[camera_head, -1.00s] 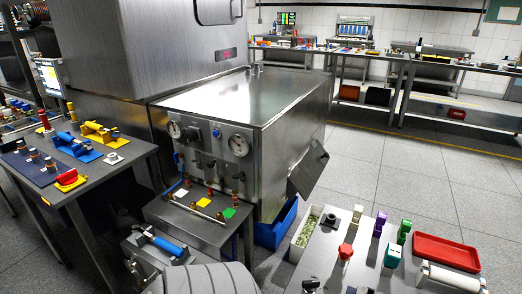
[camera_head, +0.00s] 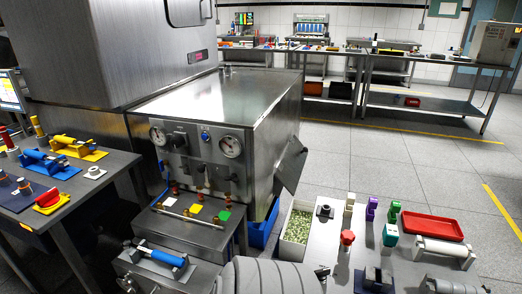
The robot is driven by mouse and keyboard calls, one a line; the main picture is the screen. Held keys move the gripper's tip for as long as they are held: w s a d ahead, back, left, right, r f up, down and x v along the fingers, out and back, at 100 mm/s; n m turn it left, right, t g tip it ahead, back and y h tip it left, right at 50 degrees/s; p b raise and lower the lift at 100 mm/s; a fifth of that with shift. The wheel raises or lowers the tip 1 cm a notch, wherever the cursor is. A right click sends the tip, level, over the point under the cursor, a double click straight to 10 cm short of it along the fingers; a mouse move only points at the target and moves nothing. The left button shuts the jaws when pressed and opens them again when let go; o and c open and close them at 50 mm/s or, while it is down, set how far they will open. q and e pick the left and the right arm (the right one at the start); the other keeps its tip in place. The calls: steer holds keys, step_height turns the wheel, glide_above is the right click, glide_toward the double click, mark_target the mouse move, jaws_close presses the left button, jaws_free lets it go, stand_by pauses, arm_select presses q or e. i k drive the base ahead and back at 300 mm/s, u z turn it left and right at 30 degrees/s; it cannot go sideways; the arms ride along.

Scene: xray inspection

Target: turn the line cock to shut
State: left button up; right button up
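A steel cabinet (camera_head: 245,100) stands in the middle. Its front panel carries two round gauges, left (camera_head: 157,135) and right (camera_head: 230,146), with a black knob (camera_head: 178,140) and a blue round fitting (camera_head: 205,135) between them. Below are several small dark handles or fittings, one near the middle (camera_head: 203,174). I cannot tell which of these is the line cock or how it is set.
A low steel shelf (camera_head: 172,228) with white, yellow and green tags fronts the panel. A table of fixtures (camera_head: 70,205) is at left. At right a grey table (camera_head: 330,255) holds a red tray (camera_head: 432,226) and several coloured parts. Floor (camera_head: 400,160) behind it is clear.

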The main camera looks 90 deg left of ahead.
mark_target(161, 165)
steer(key=k, duration=1.3)
steer(key=u, duration=1.65)
